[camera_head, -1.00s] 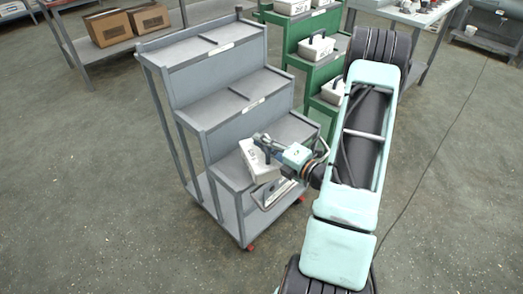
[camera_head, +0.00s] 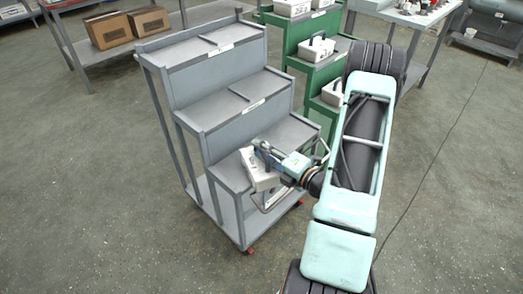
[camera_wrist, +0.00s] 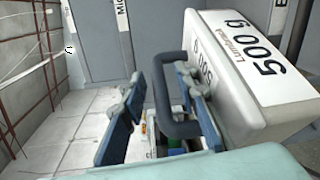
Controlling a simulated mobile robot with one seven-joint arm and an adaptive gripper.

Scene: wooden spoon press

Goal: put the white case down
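The white case (camera_head: 260,176) is at the front edge of the lowest shelf of the grey stepped cart (camera_head: 236,172), tilted in the picture. Its lower end overlaps the shelf edge; I cannot tell whether it touches the shelf. My gripper (camera_head: 262,148) is at its top. In the wrist view the white case (camera_wrist: 245,75) fills the right side, labelled "500 g". Its dark handle (camera_wrist: 161,90) stands between the two blue fingers of my gripper (camera_wrist: 161,78), one finger reaching through the loop. The fingers are spaced apart around the handle; contact is hard to see.
The cart's middle shelf (camera_head: 225,103) and top shelf (camera_head: 195,45) are bare. A green stepped cart (camera_head: 312,55) with several white cases stands behind it to the right. Cardboard boxes (camera_head: 110,30) sit on a bench at the back left. The floor in front is clear.

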